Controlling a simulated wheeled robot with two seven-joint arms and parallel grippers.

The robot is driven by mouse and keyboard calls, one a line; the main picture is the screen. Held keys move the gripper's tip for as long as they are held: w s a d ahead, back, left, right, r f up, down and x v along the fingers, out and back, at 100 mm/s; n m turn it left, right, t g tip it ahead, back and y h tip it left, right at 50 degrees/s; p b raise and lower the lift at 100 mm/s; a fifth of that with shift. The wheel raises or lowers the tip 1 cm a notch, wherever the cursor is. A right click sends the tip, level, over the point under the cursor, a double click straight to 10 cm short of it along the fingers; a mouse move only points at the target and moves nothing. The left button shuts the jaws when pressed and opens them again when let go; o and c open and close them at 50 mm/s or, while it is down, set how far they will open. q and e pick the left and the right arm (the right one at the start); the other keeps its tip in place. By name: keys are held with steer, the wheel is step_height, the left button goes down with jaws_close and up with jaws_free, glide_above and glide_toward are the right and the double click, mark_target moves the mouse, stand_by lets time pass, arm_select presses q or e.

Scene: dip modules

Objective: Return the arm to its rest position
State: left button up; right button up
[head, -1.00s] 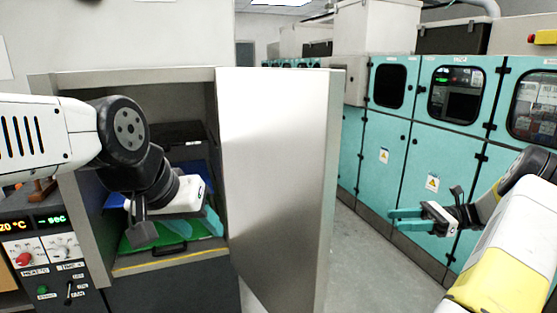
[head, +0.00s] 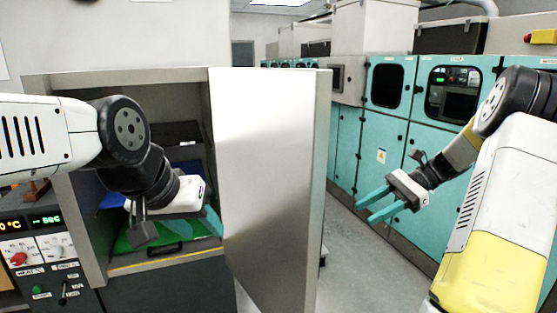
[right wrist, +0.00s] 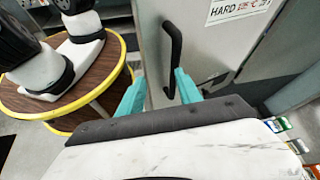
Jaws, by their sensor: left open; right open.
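My right arm comes in from the right in the head view. Its gripper (head: 372,204) is open and empty, in the air in front of the teal cabinets, to the right of the open door. In the right wrist view the two teal fingers (right wrist: 160,90) are apart with nothing held between them. My left gripper (head: 210,222) is at the mouth of the oven chamber, over a green tray (head: 150,240). It is open, with its fingertips partly hidden by its own body and the door. Nothing shows held in it.
The oven's grey door (head: 265,180) stands open between my two grippers. A black handle (right wrist: 173,55) on a grey panel shows beyond the right fingers. A control panel (head: 45,255) is at lower left. Teal cabinets (head: 385,155) line the right, with clear floor before them.

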steer(key=s+a+r+n+t+h, duration=0.3)
steer(key=s+a+n+t+h, duration=0.1)
steer(key=s+n, duration=0.3)
steer(key=s+a+r+n+t+h, duration=0.4)
steer(key=s+a+n+h, duration=0.1)
steer(key=s, duration=0.5)
steer(key=shift+a+n+t+h, duration=0.15)
steer(key=shift+n+t+h, duration=0.15)
steer(key=shift+n+h, duration=0.55)
steer(key=shift+n+y, duration=0.25)
steer(key=shift+c, duration=0.5)
steer(key=shift+s, duration=0.1)
